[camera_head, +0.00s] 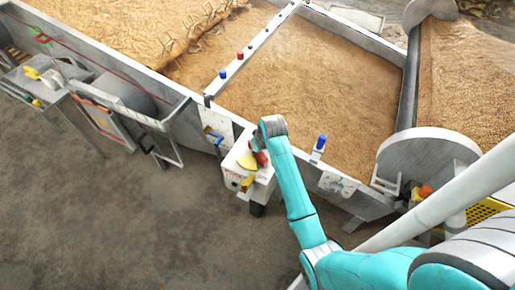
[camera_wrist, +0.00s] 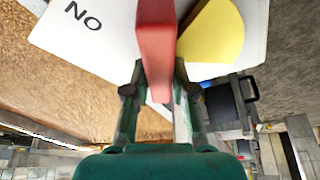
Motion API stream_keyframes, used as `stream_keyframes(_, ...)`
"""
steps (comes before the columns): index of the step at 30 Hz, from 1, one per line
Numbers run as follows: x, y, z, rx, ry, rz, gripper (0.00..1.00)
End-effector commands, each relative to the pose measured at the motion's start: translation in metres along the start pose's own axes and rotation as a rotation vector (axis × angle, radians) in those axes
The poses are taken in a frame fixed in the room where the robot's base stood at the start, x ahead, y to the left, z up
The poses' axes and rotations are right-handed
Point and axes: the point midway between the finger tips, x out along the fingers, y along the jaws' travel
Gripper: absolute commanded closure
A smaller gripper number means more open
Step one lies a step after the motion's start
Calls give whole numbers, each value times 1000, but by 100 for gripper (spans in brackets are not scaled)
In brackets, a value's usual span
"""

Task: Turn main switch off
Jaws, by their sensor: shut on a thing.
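The main switch has a red handle (camera_head: 262,159) and a yellow disc (camera_head: 246,162) on a white box (camera_head: 234,172) beside the grain bed. My gripper (camera_head: 257,149) reaches the handle from above in the head view and partly hides it. In the wrist view the red handle (camera_wrist: 155,45) stands between the two fingers (camera_wrist: 156,88), which are shut on it. The yellow disc (camera_wrist: 212,32) shows to the right of the handle. The white box (camera_wrist: 110,25) carries the letters "NO" at the left. The rest of its lettering is hidden.
The grain bed's metal wall (camera_head: 195,118) runs behind the box, with blue and red knobs along a beam. A blue knob (camera_head: 321,141) stands to the right. A metal table (camera_head: 45,90) stands at the left. The floor (camera_head: 140,220) in front is clear.

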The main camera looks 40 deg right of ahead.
Motion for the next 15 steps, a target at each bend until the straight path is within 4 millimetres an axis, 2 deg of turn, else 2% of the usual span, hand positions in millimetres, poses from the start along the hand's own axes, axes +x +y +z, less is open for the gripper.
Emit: stream_keyframes(15,0,-6,-2,450,0,188,100)
